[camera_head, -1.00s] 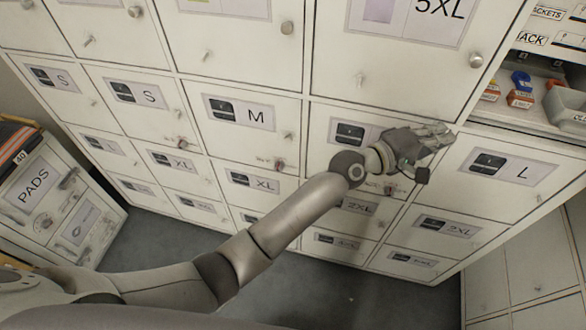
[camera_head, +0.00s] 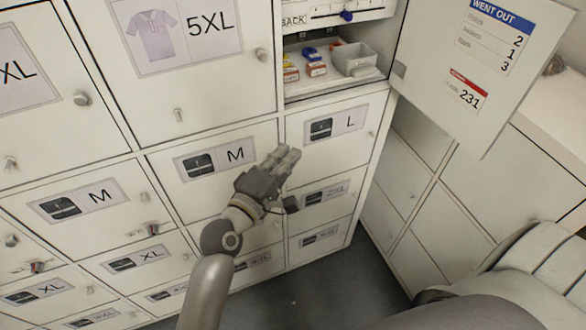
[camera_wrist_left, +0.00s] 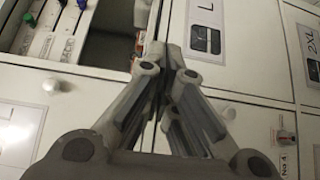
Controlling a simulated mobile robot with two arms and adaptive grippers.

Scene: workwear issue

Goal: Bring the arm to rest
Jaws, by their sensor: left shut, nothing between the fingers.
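My left gripper (camera_head: 284,160) is in front of the lower locker doors, between the door marked M (camera_head: 212,157) and the door marked L (camera_head: 336,125). Its fingers are together and nothing shows between them. In the left wrist view the fingers (camera_wrist_left: 166,50) close up at the middle of the picture, in front of the door edges. My left forearm (camera_head: 208,290) comes up from the bottom of the head view. My right gripper is not in view; one of my own grey parts fills the lower right corner.
An open compartment (camera_head: 375,78) above the L door holds small coloured items and a grey bin (camera_head: 354,60). An opened door with a "WENT OUT" sheet (camera_head: 490,40) sticks out at the upper right. Keys and knobs stand out from several doors. Dark floor (camera_head: 300,295) is clear below.

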